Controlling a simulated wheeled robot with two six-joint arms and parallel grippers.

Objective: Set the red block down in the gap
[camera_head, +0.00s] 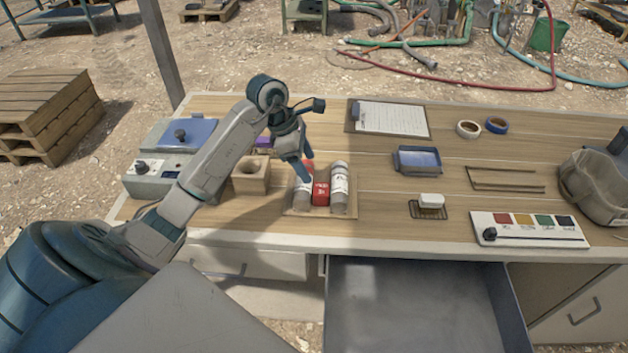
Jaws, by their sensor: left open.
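The red block (321,193) is in the gap between two grey-and-white cylinders, the left cylinder (302,196) and the right cylinder (340,188). All three are on a thin light board (349,214) on the bench. A smaller patch of red shows just behind my fingers; I cannot tell what it belongs to. My left gripper (305,176) is open, pointing down over the left cylinder and beside the red block. Its fingers hide part of the left cylinder and the back of the gap. My right gripper is not in view.
A wooden block with a hole (251,176) and a grey device (165,178) stand left of the board. To the right are a blue tray (417,160), a small rack with a white bar (430,202) and a color panel (528,229). An open drawer (415,300) juts out in front.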

